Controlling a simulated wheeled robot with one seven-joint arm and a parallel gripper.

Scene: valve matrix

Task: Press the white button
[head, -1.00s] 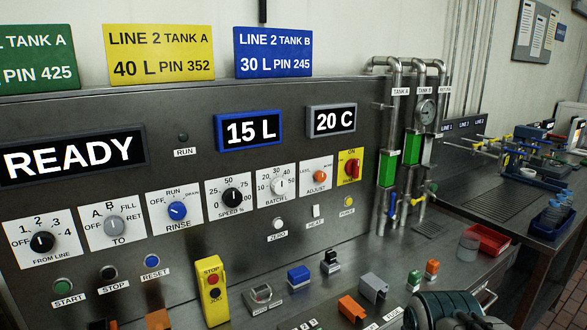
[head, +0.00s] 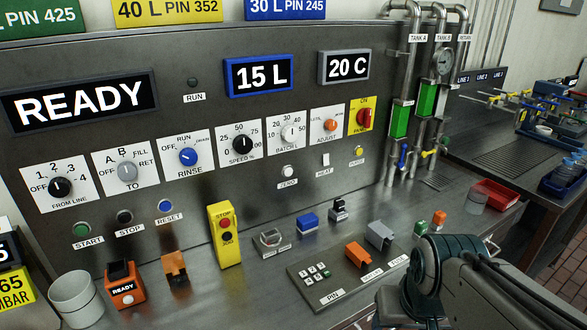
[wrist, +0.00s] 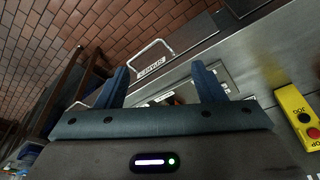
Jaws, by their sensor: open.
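A round white button marked ZERO (head: 288,171) is on the steel panel, below the BATCH L dial. An orange box labelled READY (head: 122,285) on the bench at lower left carries another small round white button (head: 127,299). My gripper (wrist: 161,84) shows in the wrist view with its two blue fingers apart and nothing visible between them. The wrist view shows neither white button. In the head view my arm is at lower right, over the bench's front edge, and the fingers cannot be made out.
A yellow STOP/JOG box (head: 225,235) stands on the bench and shows at the wrist view's right edge (wrist: 299,115). A keypad (head: 318,274), orange cover (head: 357,254) and grey cover (head: 380,236) stand left of my arm. A white HEAT rocker (head: 323,160) neighbours ZERO. Pipes rise at right.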

